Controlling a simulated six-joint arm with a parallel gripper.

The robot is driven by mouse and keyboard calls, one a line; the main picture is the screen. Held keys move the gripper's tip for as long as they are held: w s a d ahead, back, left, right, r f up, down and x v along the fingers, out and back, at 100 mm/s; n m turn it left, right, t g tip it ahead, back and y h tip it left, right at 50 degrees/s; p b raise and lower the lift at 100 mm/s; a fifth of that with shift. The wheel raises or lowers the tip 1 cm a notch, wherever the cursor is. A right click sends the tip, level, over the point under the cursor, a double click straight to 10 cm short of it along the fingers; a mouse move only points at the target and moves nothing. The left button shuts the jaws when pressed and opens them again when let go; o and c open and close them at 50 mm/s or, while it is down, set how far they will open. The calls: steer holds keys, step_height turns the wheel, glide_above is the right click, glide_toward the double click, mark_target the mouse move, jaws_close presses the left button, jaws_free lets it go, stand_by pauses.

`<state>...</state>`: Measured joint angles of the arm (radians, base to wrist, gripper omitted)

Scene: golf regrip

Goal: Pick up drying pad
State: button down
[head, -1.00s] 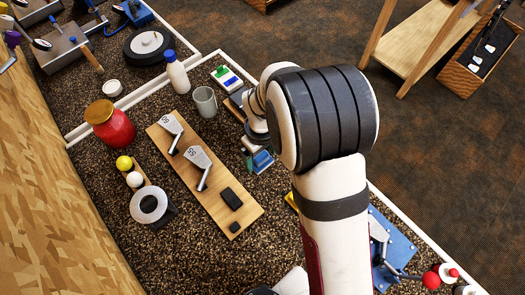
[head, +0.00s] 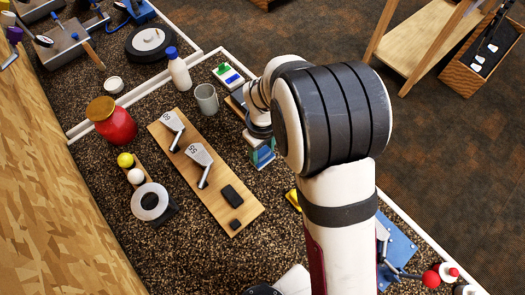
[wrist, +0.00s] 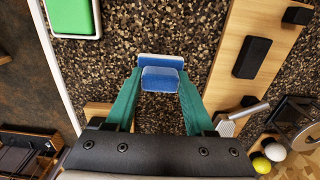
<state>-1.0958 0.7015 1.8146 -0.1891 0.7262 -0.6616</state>
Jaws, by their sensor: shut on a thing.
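The drying pad appears to be a small blue block with pale edges (wrist: 161,79), between my fingertips in the wrist view. It also shows in the head view (head: 264,158), partly hidden by my gripper. My gripper (wrist: 160,84) has two teal fingers, one on each side of the pad, and is shut on it. In the head view my gripper (head: 259,146) shows just below my wrist. I cannot tell whether the pad touches the dark speckled surface.
A wooden board (head: 222,192) with club heads and black blocks lies to the left. A grey mug (head: 206,99) and a white tray with a green block (wrist: 73,17) are near. A white edge strip (wrist: 55,65) runs alongside. Speckled surface is free below the board.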

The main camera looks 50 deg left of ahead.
mark_target(265, 152)
steer(key=r, duration=0.3)
steer(key=shift+w+d+r, duration=0.1)
steer(key=shift+w+d, duration=0.15)
steer(key=shift+d, duration=0.05)
steer(key=w+d+r, duration=0.5)
steer(key=d+r, duration=0.1)
steer(key=d, duration=0.3)
steer(key=shift+w+d+r, duration=0.2)
steer(key=shift+w, duration=0.15)
